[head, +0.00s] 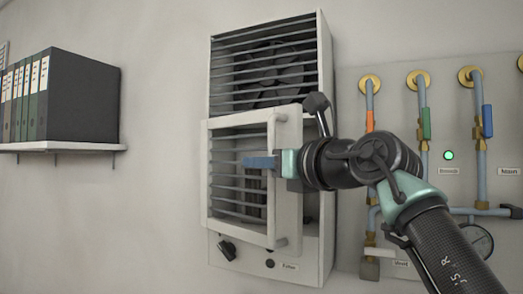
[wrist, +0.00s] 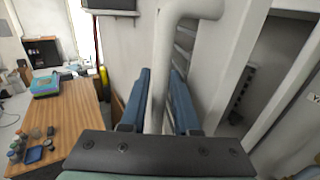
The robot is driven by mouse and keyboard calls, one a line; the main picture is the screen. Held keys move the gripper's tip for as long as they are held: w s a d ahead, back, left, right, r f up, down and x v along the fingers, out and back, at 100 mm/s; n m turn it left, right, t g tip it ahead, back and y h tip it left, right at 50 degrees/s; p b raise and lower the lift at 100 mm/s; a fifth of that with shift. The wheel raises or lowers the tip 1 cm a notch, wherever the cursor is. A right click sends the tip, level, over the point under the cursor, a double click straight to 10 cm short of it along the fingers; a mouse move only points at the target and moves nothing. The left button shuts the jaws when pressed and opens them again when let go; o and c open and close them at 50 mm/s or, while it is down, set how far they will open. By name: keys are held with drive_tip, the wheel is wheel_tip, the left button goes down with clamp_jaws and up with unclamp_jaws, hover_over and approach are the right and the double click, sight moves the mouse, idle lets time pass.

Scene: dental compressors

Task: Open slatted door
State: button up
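The slatted door (head: 212,170) is the white-framed lower panel of a wall-mounted cabinet. It stands slightly ajar, its right side swung out from the cabinet. Its vertical white bar handle (head: 279,222) is on the right side and also shows in the wrist view (wrist: 163,60). My gripper (head: 262,162) is at mid-height of the handle. In the wrist view its blue fingers (wrist: 160,100) lie on either side of the bar, close against it, so it looks shut on the handle. The exact contact is partly hidden.
A fixed slatted grille (head: 265,65) with a fan is above the door. A knob (head: 227,249) is below. A pipe panel (head: 440,110) with valves is at right, behind my arm. A shelf of binders (head: 60,146) is at left. The wrist view shows a wooden table (wrist: 70,110).

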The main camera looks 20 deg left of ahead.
drive_tip(key=shift+w+a, duration=0.1)
drive_tip(key=shift+a, duration=0.05)
clamp_jaws()
idle(1.4)
